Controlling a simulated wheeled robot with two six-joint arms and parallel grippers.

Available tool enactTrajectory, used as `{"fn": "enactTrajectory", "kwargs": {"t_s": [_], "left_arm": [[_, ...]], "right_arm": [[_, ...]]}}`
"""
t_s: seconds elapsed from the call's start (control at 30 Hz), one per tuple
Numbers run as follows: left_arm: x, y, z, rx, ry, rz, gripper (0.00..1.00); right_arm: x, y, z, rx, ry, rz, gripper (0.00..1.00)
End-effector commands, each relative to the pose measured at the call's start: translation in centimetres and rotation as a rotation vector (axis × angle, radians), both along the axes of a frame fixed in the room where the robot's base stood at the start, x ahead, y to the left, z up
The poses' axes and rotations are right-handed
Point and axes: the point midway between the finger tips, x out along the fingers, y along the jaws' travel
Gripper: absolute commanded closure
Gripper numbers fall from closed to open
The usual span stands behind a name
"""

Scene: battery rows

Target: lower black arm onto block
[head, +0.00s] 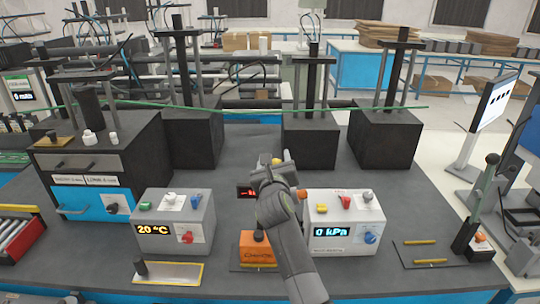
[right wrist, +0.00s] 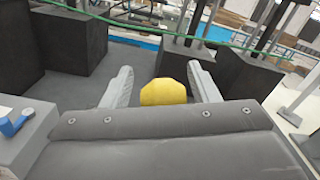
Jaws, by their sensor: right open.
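My right gripper (head: 274,159) reaches over the middle of the bench in the head view, its fingers pointing away. It is open. In the right wrist view a round yellow knob (right wrist: 163,92) shows between its two spread fingers, with a gap on each side; whether it carries a black arm is hidden. An orange block (head: 257,248) with a black top knob stands at the front, left of my right forearm. My left gripper is not in view.
A control box reading 20 °C (head: 172,222) stands left, and one reading 0 kPa (head: 343,232) stands right of my forearm. Several black press blocks (head: 308,140) line the back. A thin green line (head: 240,107) crosses before them. Bare bench lies right of centre.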

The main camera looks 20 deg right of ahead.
Motion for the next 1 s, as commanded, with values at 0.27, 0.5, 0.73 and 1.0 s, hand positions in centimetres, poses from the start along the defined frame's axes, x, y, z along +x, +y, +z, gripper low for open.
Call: {"fn": "enactTrajectory", "kwargs": {"t_s": [0.27, 0.5, 0.73, 1.0], "left_arm": [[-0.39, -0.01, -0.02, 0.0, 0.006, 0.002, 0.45], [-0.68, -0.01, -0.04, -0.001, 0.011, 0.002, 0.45], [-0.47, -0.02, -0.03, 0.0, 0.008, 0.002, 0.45], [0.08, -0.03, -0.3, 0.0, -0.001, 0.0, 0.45]], "right_arm": [[-0.01, -0.08, -0.01, 0.0, 0.0, 0.0, 0.45], [-0.01, -0.05, 0.0, 0.0, 0.0, 0.0, 0.74], [0.01, -0.05, -0.02, 0.0, 0.0, 0.001, 1.0], [0.4, 0.17, -0.18, -0.01, 0.003, 0.001, 1.0]]}}
